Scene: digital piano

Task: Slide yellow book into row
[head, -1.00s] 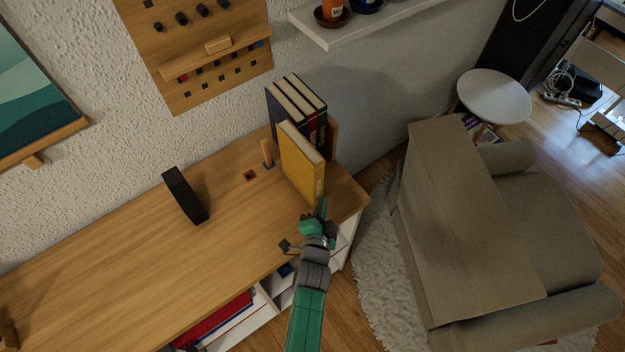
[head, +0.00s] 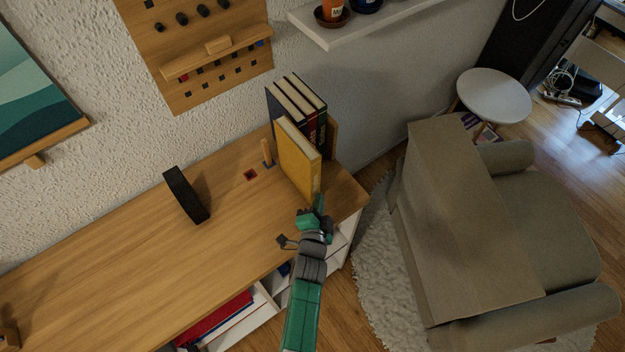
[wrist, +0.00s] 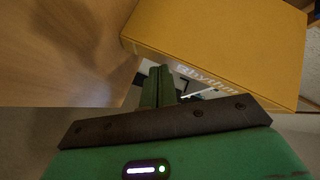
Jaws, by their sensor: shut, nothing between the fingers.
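The yellow book (head: 298,160) stands upright on the right end of the wooden cabinet top (head: 130,260), in front of a row of dark books (head: 300,104) and sticking out toward me. My gripper (head: 317,203) is shut and empty at the near spine end of the yellow book. In the wrist view the yellow book (wrist: 225,45) fills the upper right, with white lettering on its spine. The shut fingers (wrist: 158,88) point at the spine's lower part; whether they touch it I cannot tell.
A black block (head: 186,195) stands on the cabinet top. A beige armchair (head: 470,230) is to the right. The cabinet top's left and middle are mostly clear.

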